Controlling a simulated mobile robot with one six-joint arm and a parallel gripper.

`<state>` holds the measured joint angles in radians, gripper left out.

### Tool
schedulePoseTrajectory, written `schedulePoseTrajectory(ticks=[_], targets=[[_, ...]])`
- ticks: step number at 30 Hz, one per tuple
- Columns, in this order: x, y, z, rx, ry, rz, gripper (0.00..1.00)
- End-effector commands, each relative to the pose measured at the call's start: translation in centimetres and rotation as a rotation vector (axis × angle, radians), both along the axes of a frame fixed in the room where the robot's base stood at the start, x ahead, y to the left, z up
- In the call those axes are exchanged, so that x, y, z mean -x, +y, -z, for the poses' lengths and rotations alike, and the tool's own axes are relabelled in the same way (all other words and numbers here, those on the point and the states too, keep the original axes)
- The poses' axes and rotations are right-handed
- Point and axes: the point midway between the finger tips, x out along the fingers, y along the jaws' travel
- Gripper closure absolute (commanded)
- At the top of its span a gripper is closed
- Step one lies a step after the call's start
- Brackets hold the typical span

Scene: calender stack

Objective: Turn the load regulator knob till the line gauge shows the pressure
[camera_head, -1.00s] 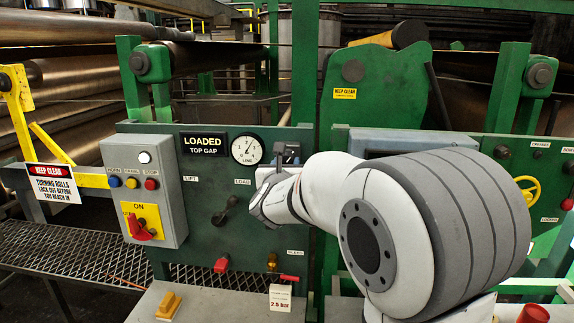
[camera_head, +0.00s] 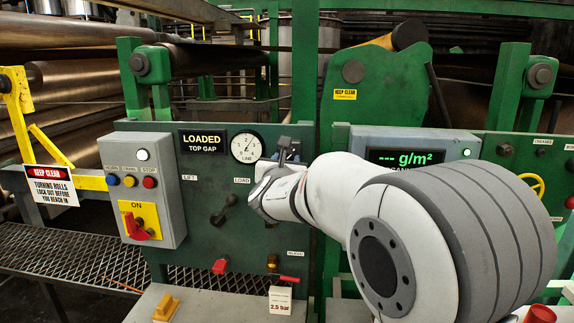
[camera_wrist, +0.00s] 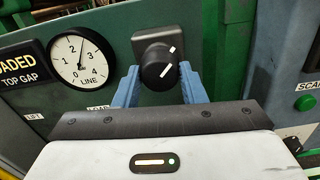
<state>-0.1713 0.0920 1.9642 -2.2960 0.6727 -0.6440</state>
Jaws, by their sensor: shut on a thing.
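The black load regulator knob (camera_wrist: 158,66), with white marks, sits on a grey square plate on the green panel. My gripper (camera_wrist: 158,78) is shut on it, one blue finger at each side. In the head view my gripper (camera_head: 288,150) is at the panel, right of the gauge, and largely hides the knob. The round white line gauge (camera_head: 246,147) also shows in the wrist view (camera_wrist: 79,61), left of the knob. Its needle points up and slightly right, between 2 and 3. A tag (camera_head: 280,299) below reads 2.5 bar.
A grey control box (camera_head: 146,190) with buttons and a red-handled switch is at left. A display (camera_head: 405,158) shows "-- g/m²" behind my arm.

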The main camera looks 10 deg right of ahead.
Motion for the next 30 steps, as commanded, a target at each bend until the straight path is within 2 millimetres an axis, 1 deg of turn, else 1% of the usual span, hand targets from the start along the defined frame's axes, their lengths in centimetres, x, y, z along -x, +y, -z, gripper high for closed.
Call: schedulePoseTrajectory(ticks=[1, 2, 9, 16, 19, 23, 27, 30], targets=[[0.0, 0.0, 0.0, 0.0, 0.001, 0.0, 0.86], [0.0, 0.0, 0.0, 0.0, 0.001, 0.0, 0.61], [0.0, 0.0, 0.0, 0.0, 0.001, 0.0, 0.42], [0.0, 0.0, 0.0, 0.0, 0.001, 0.0, 0.41], [0.5, 0.2, 0.0, -0.001, 0.0, -0.001, 0.41], [2.2, 0.8, 0.1, -0.001, -0.001, -0.003, 0.41], [4.6, 1.5, 0.1, -0.001, -0.001, -0.003, 0.41], [6.0, 2.0, 0.0, -0.001, -0.001, -0.003, 0.41]])
